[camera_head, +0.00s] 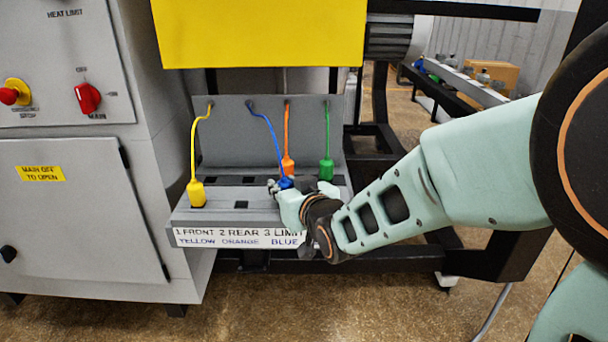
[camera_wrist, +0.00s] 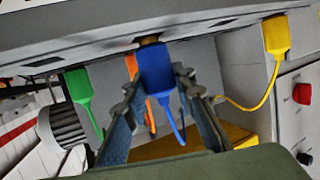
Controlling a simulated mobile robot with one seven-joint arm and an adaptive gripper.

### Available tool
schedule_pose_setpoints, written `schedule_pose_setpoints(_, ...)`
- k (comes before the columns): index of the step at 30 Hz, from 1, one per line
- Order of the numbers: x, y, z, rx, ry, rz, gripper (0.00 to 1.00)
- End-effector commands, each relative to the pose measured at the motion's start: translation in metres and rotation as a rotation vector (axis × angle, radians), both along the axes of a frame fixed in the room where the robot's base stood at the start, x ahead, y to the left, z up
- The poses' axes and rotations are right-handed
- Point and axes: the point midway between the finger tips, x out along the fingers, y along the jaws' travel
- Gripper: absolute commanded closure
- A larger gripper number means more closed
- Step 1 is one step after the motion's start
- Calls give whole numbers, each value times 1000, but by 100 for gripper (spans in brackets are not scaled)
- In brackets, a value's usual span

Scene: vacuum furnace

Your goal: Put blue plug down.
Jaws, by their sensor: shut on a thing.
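The blue plug (camera_wrist: 156,72) is held between the two fingers of my gripper (camera_wrist: 158,85) in the wrist view. Its tip is close against the grey panel edge, and I cannot tell whether it is seated in a slot. My gripper covers the area around the plug there.
A yellow plug (camera_head: 197,192) stands at the shelf's left, an orange plug (camera_head: 288,164) behind, and a green plug (camera_head: 326,168) to the right. A label (camera_head: 240,238) reads front, rear, limit with yellow, orange, blue. Dark slots lie in the shelf. A control cabinet (camera_head: 70,110) stands left.

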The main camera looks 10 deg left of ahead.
Motion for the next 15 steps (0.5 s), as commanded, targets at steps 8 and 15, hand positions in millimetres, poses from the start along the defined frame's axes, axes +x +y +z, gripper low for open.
schedule_pose_setpoints(8,0,0,-4,0,0,0,100)
schedule_pose_setpoints(15,0,0,-6,0,0,0,66)
